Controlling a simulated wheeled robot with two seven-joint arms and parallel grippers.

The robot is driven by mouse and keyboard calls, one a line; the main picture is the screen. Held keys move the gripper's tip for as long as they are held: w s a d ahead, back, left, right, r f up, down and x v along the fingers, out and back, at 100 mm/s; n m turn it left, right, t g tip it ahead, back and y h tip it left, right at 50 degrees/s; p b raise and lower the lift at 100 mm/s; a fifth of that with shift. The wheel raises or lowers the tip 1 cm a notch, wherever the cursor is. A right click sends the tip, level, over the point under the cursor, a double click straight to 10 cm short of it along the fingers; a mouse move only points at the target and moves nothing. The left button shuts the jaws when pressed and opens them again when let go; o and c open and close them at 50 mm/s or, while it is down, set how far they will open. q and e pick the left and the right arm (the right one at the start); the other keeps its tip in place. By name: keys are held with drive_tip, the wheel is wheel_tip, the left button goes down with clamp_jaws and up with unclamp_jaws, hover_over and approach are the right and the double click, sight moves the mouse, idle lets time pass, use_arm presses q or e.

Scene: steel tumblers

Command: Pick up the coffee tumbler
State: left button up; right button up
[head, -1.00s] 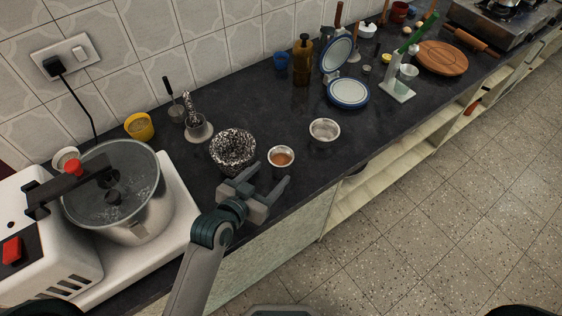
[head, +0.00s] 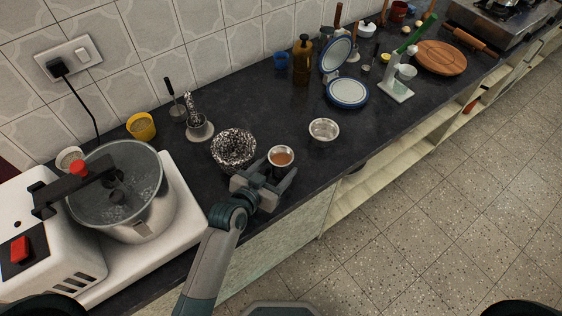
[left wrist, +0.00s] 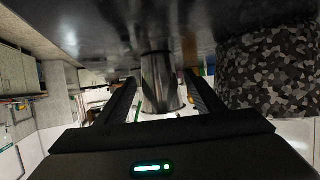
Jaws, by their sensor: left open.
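The coffee tumbler (head: 281,157) is a small steel cup with brown liquid inside, upright near the front edge of the dark counter. A second steel tumbler (head: 324,131), with a pale inside, stands to its right and farther back. My left gripper (head: 272,178) is open, its fingers pointing at the coffee tumbler from the front. In the left wrist view the steel tumbler (left wrist: 161,84) shows between the two open fingers, a little beyond or at their tips; I cannot tell if they touch it. My right gripper is not in view.
A black-and-white speckled bowl (head: 234,150) stands close to the left of the coffee tumbler and also shows in the left wrist view (left wrist: 266,75). A white machine with a steel drum (head: 150,222) is at left. The counter (head: 385,128) right of the tumblers has free room.

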use_arm(q)
drive_tip(key=shift+x, duration=1.25)
drive_tip(key=c, duration=1.2)
